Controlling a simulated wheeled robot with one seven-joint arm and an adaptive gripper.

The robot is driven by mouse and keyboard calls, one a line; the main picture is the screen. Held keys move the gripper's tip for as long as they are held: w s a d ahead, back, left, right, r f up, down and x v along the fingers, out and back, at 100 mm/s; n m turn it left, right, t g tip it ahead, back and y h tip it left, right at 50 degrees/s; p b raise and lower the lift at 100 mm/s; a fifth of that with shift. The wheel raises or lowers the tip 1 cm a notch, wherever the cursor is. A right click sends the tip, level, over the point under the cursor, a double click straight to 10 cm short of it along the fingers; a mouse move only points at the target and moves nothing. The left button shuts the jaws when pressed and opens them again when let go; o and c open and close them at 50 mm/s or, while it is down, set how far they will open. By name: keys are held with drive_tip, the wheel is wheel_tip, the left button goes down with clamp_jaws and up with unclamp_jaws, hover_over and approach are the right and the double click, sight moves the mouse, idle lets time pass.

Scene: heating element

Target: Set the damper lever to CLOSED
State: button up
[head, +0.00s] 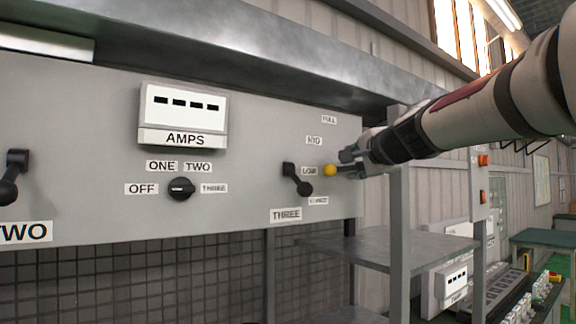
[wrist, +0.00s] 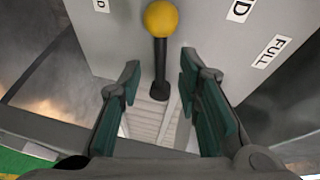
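A lever with a yellow ball knob (head: 330,170) and a dark stem is at the right end of the grey panel. In the wrist view its yellow knob (wrist: 161,19) is at top centre, with the black stem (wrist: 160,65) running down from it. My gripper (head: 350,164) is beside the knob in the head view. In the wrist view my gripper (wrist: 159,82) is open, with one finger on each side of the stem's lower end and visible gaps to both.
A black lever (head: 297,179) above the THREE label (head: 286,214) is close left of the knob, beside small labels including FULL (head: 329,119). A rotary switch (head: 181,188) and AMPS meter (head: 183,114) are farther left. A metal shelf (head: 405,245) stands below my gripper.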

sight(344, 169)
drive_tip(key=shift+w+a+f+p, duration=0.15)
drive_tip(key=shift+w, duration=0.7)
drive_tip(key=shift+w+a+f+p, duration=0.1)
drive_tip(key=shift+w+f+p, duration=0.05)
drive_tip(key=shift+w, duration=0.7)
clamp_jaws()
